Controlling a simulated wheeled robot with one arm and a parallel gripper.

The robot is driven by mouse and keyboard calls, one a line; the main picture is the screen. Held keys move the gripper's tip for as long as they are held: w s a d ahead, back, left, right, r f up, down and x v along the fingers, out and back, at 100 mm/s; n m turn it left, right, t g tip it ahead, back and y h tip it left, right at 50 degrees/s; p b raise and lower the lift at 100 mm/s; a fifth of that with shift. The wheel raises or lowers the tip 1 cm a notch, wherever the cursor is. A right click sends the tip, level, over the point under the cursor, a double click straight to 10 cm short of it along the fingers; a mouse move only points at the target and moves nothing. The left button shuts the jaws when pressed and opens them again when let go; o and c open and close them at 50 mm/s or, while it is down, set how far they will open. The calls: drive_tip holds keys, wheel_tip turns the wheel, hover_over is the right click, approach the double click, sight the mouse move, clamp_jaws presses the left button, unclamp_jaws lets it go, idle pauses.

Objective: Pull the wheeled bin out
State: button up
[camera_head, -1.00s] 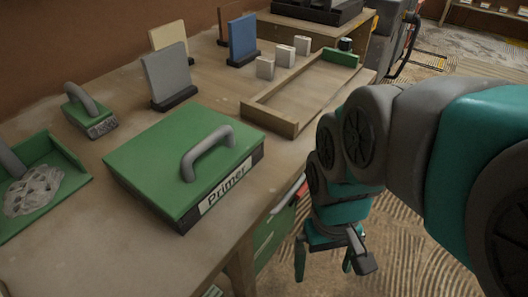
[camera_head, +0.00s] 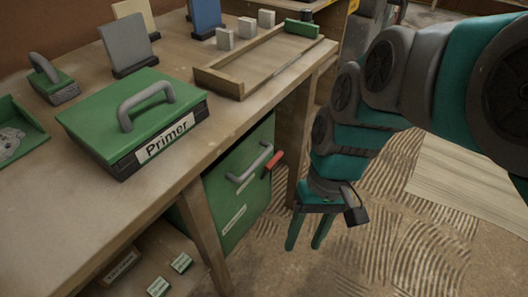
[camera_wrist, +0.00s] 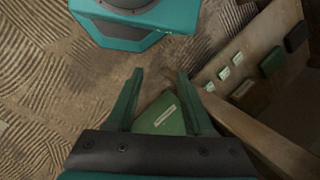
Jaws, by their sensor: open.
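The wheeled bin (camera_head: 236,203) is a green box under the workbench, with a grey bar handle (camera_head: 250,164) on its front and a small red piece (camera_head: 274,160) beside the handle. Its wheels are not visible. My gripper (camera_head: 305,246) hangs open and empty, pointing down, to the right of the bin and apart from it. In the wrist view my open gripper (camera_wrist: 158,88) shows with part of a green box with a pale label (camera_wrist: 168,112), seemingly the bin, behind and between the fingers.
The workbench (camera_head: 110,225) carries a green Primer case (camera_head: 135,115), upright boards, small blocks and a wooden tray (camera_head: 225,83). Its wooden leg (camera_head: 205,235) stands left of the bin. Small green-labelled boxes (camera_head: 181,262) sit on a low shelf. The ridged floor (camera_head: 400,240) at right is open.

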drive_tip(key=w+a+f+g+y+b, duration=0.1)
drive_tip(key=w+a+f+y+b, duration=0.15)
drive_tip(key=w+a+y, duration=0.35)
drive_tip(key=m+t+y+b, duration=0.1)
drive_tip(key=t+y+b, duration=0.1)
drive_tip(key=y+b, duration=0.55)
approach(259, 163)
drive_tip(key=r+x, duration=0.1)
drive_tip(key=x, duration=0.2)
drive_tip(key=shift+f+x, duration=0.15)
drive_tip(key=shift+x, duration=1.25)
drive_tip(key=shift+f+x, duration=0.2)
drive_tip(key=shift+x, duration=1.25)
drive_tip(key=shift+f+x, duration=0.15)
drive_tip(key=shift+x, duration=1.25)
drive_tip(key=shift+w+d, duration=0.1)
drive_tip(key=shift+d, duration=0.05)
drive_tip(key=shift+c, duration=0.4)
clamp_jaws()
